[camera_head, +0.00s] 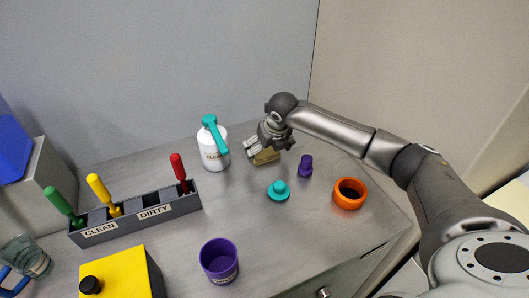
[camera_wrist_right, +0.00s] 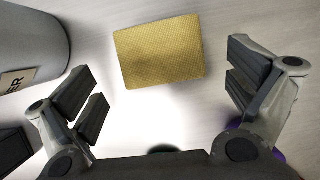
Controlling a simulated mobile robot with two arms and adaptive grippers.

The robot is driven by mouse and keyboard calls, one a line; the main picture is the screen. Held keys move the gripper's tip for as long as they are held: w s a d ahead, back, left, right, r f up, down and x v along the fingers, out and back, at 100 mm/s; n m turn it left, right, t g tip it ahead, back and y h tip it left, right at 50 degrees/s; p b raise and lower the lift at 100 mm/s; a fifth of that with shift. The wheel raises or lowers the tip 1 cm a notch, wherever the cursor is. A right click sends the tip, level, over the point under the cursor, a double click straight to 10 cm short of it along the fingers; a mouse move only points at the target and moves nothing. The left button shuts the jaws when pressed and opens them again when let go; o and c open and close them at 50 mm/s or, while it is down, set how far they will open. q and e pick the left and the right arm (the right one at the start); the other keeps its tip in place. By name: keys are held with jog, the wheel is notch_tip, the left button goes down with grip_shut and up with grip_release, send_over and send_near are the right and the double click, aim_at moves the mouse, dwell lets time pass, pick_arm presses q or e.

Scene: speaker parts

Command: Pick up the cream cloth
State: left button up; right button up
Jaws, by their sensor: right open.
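The cloth (camera_wrist_right: 160,52) is a folded, yellowish-tan rectangle lying flat on the grey table in the right wrist view. In the head view the cloth (camera_head: 265,158) shows partly below my right gripper (camera_head: 256,153). In the wrist view my right gripper (camera_wrist_right: 165,92) is open, with one finger to each side of the cloth and nothing between them. The cloth lies a little ahead of the fingers, and I see no contact. My left gripper is not in view.
A white spray bottle (camera_head: 213,148) with a teal top stands left of the gripper. A teal part (camera_head: 278,191), a purple part (camera_head: 305,167) and an orange ring (camera_head: 349,194) stand nearby. A tool rack (camera_head: 136,222), purple cup (camera_head: 220,262) and yellow box (camera_head: 127,275) are farther left and nearer.

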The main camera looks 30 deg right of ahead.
jog(key=shift+x, duration=1.15)
jog(key=c, duration=1)
jog(key=shift+o, duration=0.2)
jog(key=shift+r, duration=0.15)
jog(key=shift+r, duration=0.25)
notch_tip(320, 180, up, 3)
jog(key=shift+s, duration=0.2)
jog(key=s+r, duration=0.3)
jog(key=s, duration=0.1)
jog(key=s+a+r+b, duration=0.1)
jog(key=s+r, duration=0.2)
jog(key=s, duration=0.2)
jog(key=s+r, duration=0.3)
jog(key=s, duration=0.1)
jog(key=shift+s+a+r, duration=0.15)
jog(key=shift+s+a, duration=0.05)
jog(key=shift+s, duration=0.1)
